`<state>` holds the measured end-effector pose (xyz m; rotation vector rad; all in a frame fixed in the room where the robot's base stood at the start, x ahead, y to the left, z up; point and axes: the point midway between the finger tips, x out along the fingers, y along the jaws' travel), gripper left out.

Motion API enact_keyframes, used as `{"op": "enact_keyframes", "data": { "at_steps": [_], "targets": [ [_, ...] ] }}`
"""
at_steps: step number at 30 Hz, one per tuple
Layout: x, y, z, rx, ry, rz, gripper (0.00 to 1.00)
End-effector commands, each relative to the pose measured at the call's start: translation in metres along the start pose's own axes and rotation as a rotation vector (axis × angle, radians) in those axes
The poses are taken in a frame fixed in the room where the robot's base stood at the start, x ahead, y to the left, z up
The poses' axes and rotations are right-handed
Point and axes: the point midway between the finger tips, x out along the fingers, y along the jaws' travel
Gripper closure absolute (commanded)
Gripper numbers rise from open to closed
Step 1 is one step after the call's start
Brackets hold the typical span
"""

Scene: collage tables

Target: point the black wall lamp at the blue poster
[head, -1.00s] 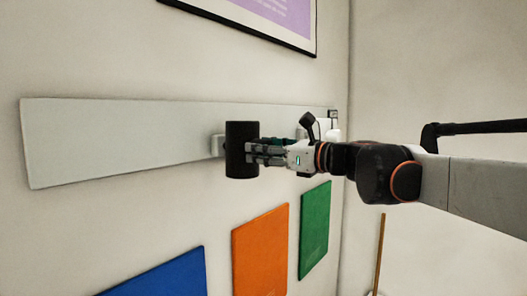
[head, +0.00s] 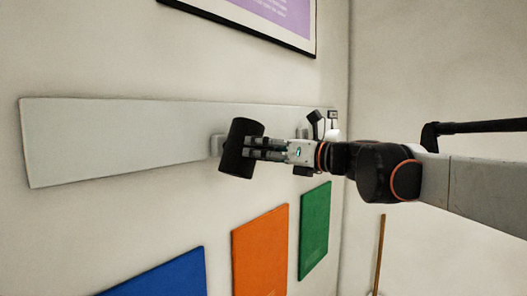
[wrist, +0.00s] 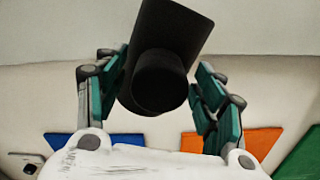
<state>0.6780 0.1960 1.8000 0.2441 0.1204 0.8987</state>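The black wall lamp (head: 240,148) is a dark cylinder on a small mount on the grey wall rail. It is tilted, with its lower end swung to the left, toward the blue poster's side. The blue poster (head: 165,275) is at the bottom left of the head view, partly cut off; part of it also shows in the wrist view (wrist: 110,139). My gripper (head: 252,148) is at the lamp's right side. In the wrist view its teal-padded fingers (wrist: 160,85) are spread on either side of the lamp (wrist: 175,40). Whether both pads touch it is unclear.
An orange poster (head: 260,250) and a green poster (head: 314,232) hang below the rail (head: 110,140). A framed purple picture (head: 285,12) hangs above. Another small dark fixture (head: 314,122) is behind my wrist. A brown stick (head: 379,255) stands at the right.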

Motion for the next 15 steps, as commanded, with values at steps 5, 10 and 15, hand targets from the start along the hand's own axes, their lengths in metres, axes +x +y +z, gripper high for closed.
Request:
{"op": "enact_keyframes", "data": {
  "at_steps": [5,10,15],
  "targets": [
    [0.0,0.0,0.0,0.0,0.0,0.0,0.36],
    [-0.005,-0.001,0.0,-0.001,0.0,-0.001,0.36],
    [-0.028,-0.001,0.0,-0.001,-0.001,-0.003,0.36]
  ]
}}
